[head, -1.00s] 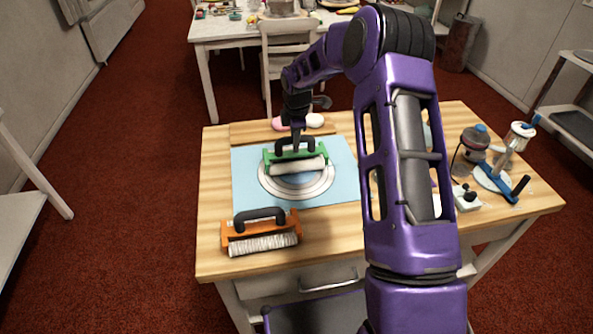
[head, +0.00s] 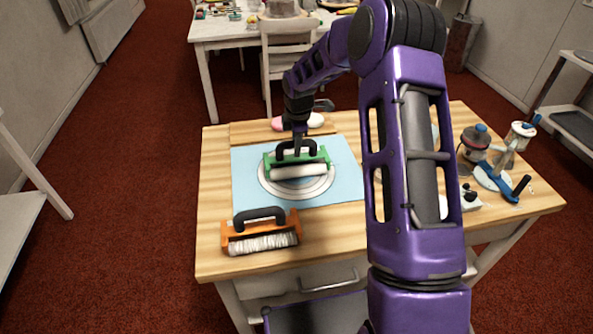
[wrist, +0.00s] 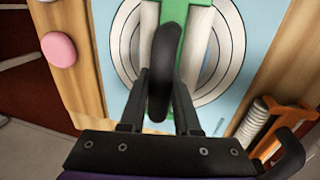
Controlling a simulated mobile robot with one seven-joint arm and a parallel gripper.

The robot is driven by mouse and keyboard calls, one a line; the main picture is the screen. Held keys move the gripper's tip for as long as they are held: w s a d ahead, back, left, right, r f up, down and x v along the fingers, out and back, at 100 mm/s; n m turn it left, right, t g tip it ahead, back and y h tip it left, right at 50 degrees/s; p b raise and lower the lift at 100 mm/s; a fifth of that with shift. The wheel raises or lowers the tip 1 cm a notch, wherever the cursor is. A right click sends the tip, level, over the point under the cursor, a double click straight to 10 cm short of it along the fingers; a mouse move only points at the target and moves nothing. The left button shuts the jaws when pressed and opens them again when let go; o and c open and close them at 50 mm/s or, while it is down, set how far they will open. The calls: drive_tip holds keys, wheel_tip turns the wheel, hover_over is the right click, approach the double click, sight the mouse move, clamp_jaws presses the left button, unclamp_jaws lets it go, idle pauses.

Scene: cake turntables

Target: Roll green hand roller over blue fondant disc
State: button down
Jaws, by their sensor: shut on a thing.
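The green hand roller (head: 324,157) has a white cylinder and a black handle. My gripper (head: 298,140) is shut on its black handle from above. In the wrist view my gripper (wrist: 158,100) has its fingers on both sides of the handle (wrist: 168,65). The blue fondant disc cannot be made out; the roller covers the middle of the plate. Whether the cylinder touches anything beneath it cannot be told.
An orange roller (head: 233,233) with a bristly white cylinder stands at the table's front left. A pink disc (head: 278,125) and a white disc (head: 315,120) lie behind the mat. Jars and a blue-handled tool (head: 505,187) stand at the right.

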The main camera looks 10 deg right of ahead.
drive_tip(key=shift+s+f, duration=0.2)
drive_tip(key=shift+s, duration=1.1)
drive_tip(key=shift+w+f, duration=0.1)
drive_tip(key=shift+w, duration=1.1)
drive_tip(key=shift+w, duration=1.3)
drive_tip(key=shift+s, duration=0.1)
